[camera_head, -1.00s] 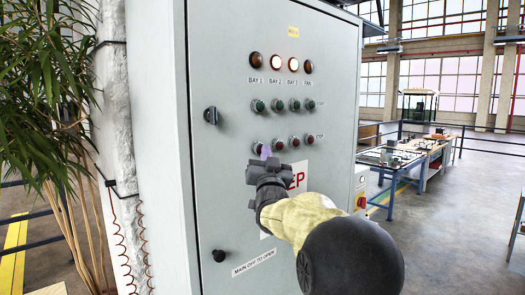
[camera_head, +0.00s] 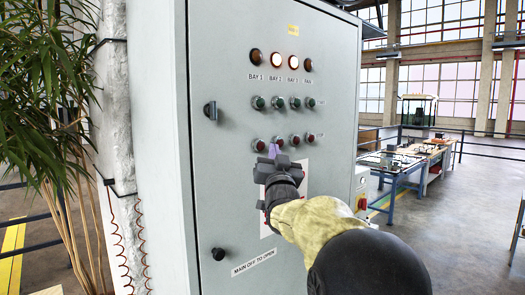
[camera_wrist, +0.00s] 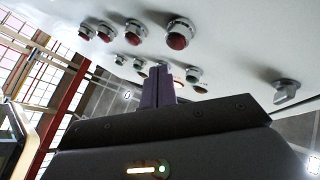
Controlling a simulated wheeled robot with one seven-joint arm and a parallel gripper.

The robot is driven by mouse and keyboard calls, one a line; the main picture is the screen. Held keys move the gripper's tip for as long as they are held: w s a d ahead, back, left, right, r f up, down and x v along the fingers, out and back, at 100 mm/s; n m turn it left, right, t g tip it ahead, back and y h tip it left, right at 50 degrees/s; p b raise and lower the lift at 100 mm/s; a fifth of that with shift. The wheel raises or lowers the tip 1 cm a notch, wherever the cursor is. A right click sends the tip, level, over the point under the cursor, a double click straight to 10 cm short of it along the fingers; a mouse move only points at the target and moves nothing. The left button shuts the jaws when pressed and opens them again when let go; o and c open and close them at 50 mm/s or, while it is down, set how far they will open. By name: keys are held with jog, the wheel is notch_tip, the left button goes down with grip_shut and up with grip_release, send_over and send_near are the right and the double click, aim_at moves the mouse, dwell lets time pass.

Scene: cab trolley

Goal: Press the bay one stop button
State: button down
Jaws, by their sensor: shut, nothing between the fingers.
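The grey control cabinet (camera_head: 235,200) has a lower row of red stop buttons. The bay one stop button (camera_head: 259,145) is leftmost in that row in the head view. In the wrist view it appears as the largest red button (camera_wrist: 179,36), nearest the turn knob. My gripper (camera_head: 273,150) is shut and empty. Its purple fingertips (camera_wrist: 160,74) point at the panel, just right of the bay one stop button in the head view. The wrist view shows that button clear of the fingers. I cannot tell whether the fingertips touch the panel.
Green start buttons (camera_head: 277,103) sit above the stop row, with lamps (camera_head: 275,59) higher; the middle two are lit. A dark turn knob (camera_head: 211,110) is at left. A plant (camera_head: 45,90) stands left of the cabinet. Workbenches (camera_head: 405,160) stand at the right rear.

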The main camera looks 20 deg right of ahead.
jog(key=s+b, duration=0.1)
jog(key=s+d+b, duration=0.1)
jog(key=s, duration=0.1)
jog(key=shift+s+d, duration=0.1)
jog(key=shift+s, duration=0.2)
jog(key=shift+f, duration=0.1)
dwell(0.5)
jog(key=s+a+f+n+g+y, duration=0.1)
jog(key=a+f+n+g+y, duration=0.25)
jog(key=f, duration=0.95)
jog(key=s+a+f+m+g+y, duration=0.15)
jog(key=a+f+g, duration=0.4)
jog(key=f, duration=0.75)
jog(key=s+a+f+n+g+y, duration=0.1)
jog(key=s+a+f+g, duration=0.3)
jog(key=s+f, duration=0.6)
jog(key=s+a+f+n+g+y, duration=0.1)
jog(key=s+a+f+n+g, duration=0.2)
jog(key=s+f+g, duration=0.3)
jog(key=s+a+f, duration=0.1)
jog(key=s+f, duration=0.4)
jog(key=s, duration=0.1)
jog(key=shift+s+a+f+g, duration=0.2)
jog(key=shift+a+g, duration=0.15)
jog(key=shift+g, duration=0.05)
jog(key=shift+w, duration=0.1)
